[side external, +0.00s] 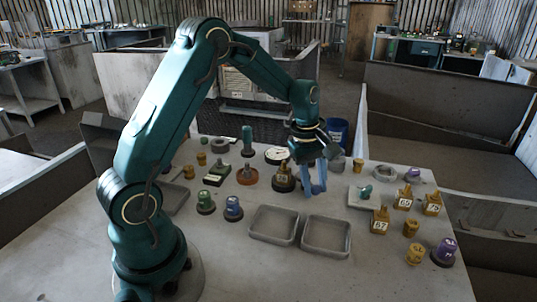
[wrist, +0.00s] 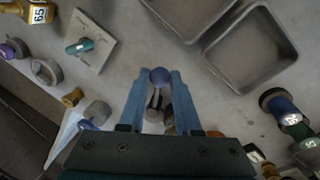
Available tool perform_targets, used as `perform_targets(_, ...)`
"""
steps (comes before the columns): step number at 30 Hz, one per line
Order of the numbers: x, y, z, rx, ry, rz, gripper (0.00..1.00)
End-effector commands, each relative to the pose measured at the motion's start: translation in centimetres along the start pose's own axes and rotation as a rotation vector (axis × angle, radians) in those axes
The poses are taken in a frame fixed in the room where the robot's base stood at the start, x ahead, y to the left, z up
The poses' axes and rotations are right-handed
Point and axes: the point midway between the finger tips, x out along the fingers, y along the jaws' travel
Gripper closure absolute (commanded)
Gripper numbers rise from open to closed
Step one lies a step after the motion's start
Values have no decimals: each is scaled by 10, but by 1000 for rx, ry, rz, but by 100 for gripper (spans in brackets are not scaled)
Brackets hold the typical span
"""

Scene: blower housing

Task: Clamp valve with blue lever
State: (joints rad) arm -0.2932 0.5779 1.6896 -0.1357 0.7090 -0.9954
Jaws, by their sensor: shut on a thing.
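My gripper (side external: 316,185) has blue fingers and points down over the table, behind the two trays. In the wrist view my gripper (wrist: 160,80) is shut on a valve with a blue lever; a round blue end (wrist: 160,76) shows between the fingertips. A grey stem (wrist: 153,101) runs from it back between the fingers. The rest of the valve is hidden by the fingers and palm. In the side view the fingers hide the held part, and I cannot tell whether it touches the table.
Two empty grey trays (side external: 273,238) (side external: 326,250) lie in front of my gripper. A plate with a teal lever (side external: 365,191) and yellow numbered blocks (side external: 380,221) are to the right. A dark-based part (side external: 284,182) and a white dial (side external: 277,155) stand close at left.

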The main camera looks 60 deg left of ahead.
Motion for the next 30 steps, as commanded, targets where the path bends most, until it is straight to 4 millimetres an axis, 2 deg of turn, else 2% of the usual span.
perform_targets(15, 6, 36, -3, -480, 95, 10, 100)
perform_targets(30, 10, 58, -17, -867, 169, 8, 100)
